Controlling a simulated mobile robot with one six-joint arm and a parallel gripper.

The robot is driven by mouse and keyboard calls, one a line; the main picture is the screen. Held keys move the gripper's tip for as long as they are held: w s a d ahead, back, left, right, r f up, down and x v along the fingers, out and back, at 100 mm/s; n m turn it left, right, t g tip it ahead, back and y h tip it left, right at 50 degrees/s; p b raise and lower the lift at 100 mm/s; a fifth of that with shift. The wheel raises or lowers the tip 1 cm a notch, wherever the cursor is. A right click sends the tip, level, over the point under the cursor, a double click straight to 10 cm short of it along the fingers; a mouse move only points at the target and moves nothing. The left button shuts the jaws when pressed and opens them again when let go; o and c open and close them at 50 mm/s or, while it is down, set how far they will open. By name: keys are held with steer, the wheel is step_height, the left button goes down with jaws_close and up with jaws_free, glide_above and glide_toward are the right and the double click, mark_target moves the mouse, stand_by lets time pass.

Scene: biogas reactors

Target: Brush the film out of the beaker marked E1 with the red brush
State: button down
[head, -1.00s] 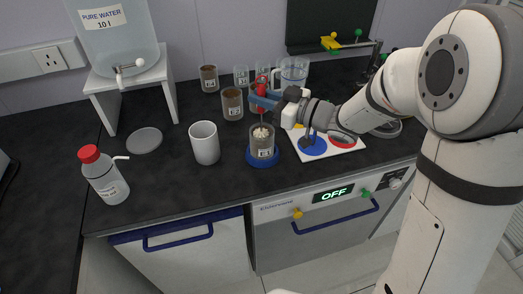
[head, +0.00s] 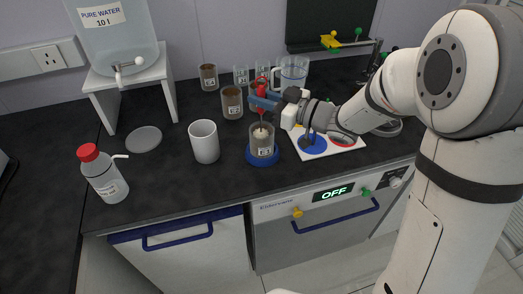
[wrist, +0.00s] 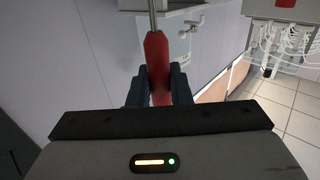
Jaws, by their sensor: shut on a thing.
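A glass beaker (head: 262,151) stands upright in a blue ring holder (head: 263,162) on the dark counter, left of the coloured board. Its label is too small to read surely. Its wall looks greyish and mostly clear. My gripper (head: 262,101) is above the beaker, shut on the red handle of the brush. The brush (head: 262,84) hangs upright, its pale bristle head inside the beaker's mouth. In the wrist view the red handle (wrist: 157,58) sits between the dark fingers of my gripper (wrist: 157,88), with the metal shaft running up out of frame.
A white cup (head: 204,142) stands close left of the beaker. Brown-filmed beakers (head: 231,103) and clear ones (head: 241,76) stand behind, with a jug (head: 293,72). A board with coloured circles (head: 345,149) lies right. A red-capped bottle (head: 103,175) and grey disc (head: 144,139) are left.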

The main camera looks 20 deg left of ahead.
steer(key=shift+r+p, duration=1.5)
step_height(320, 180, down, 4)
steer(key=b, duration=0.3)
steer(key=shift+r, duration=0.25)
steer(key=shift+r+p, duration=4.55)
steer(key=shift+r, duration=1.15)
